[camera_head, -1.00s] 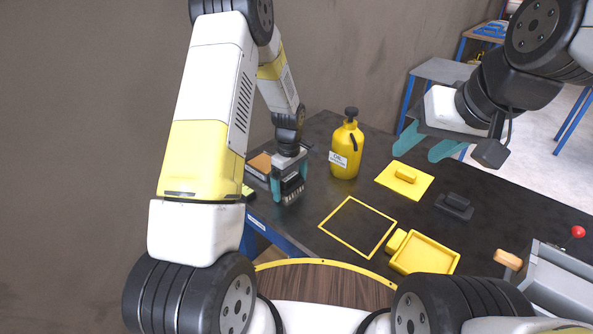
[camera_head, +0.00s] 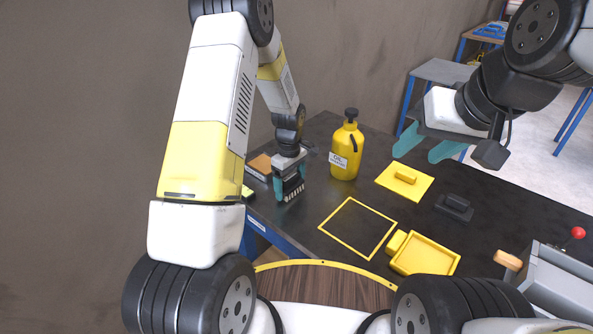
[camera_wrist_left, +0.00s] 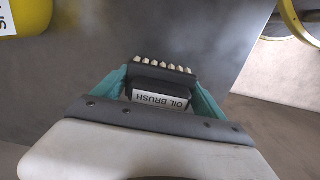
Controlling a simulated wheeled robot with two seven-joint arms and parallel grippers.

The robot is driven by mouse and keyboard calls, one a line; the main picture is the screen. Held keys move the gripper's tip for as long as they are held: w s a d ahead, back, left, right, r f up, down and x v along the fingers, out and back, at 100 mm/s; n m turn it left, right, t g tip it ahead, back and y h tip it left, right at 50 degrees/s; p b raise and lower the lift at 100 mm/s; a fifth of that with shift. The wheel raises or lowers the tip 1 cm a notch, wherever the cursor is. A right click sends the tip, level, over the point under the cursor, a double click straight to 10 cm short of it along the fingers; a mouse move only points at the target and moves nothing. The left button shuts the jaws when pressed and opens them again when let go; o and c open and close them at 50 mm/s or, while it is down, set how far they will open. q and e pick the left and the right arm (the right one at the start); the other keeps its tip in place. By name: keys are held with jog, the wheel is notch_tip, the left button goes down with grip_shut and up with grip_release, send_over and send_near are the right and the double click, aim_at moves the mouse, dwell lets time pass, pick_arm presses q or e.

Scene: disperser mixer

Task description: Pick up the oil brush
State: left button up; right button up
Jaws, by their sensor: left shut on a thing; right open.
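The oil brush (camera_wrist_left: 160,98) is a dark block with a white "OIL BRUSH" label and a row of pale bristles. My left gripper (camera_head: 289,188) is shut on it, with a teal finger on each side, at the table's left end. In the left wrist view the brush sits between the fingers of my left gripper (camera_wrist_left: 163,92), bristles facing away from the palm. In the head view the fingers partly hide the brush (camera_head: 293,193); I cannot tell whether it touches the table. My right gripper (camera_head: 428,148) is open and empty above the table's far right side.
A yellow oil bottle (camera_head: 346,150) stands right of my left gripper. A yellow-outlined square (camera_head: 341,246), a yellow plate with a handle (camera_head: 417,187), a black handled block (camera_head: 454,207) and a yellow tray (camera_head: 458,267) lie on the dark table. An orange-brown box (camera_head: 259,163) is behind the left gripper.

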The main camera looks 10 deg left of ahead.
aim_at(291, 177)
pick_arm(q)
jog(key=r, duration=0.3)
jog(key=shift+s+d+r, duration=0.1)
jog(key=shift+s+d, duration=0.1)
jog(key=s+d, duration=0.2)
jog(key=s, duration=0.2)
jog(key=s+d, duration=0.3)
jog(key=s, duration=0.2)
jog(key=s+d+r, duration=0.1)
jog(key=s+d, duration=0.1)
jog(key=s, duration=0.2)
jog(key=shift+s+d+r, duration=0.1)
jog(key=shift+s+d, duration=0.15)
jog(key=shift+d, duration=0.05)
jog(key=o, duration=0.6)
jog(key=shift+c, duration=0.2)
jog(key=c, duration=0.3)
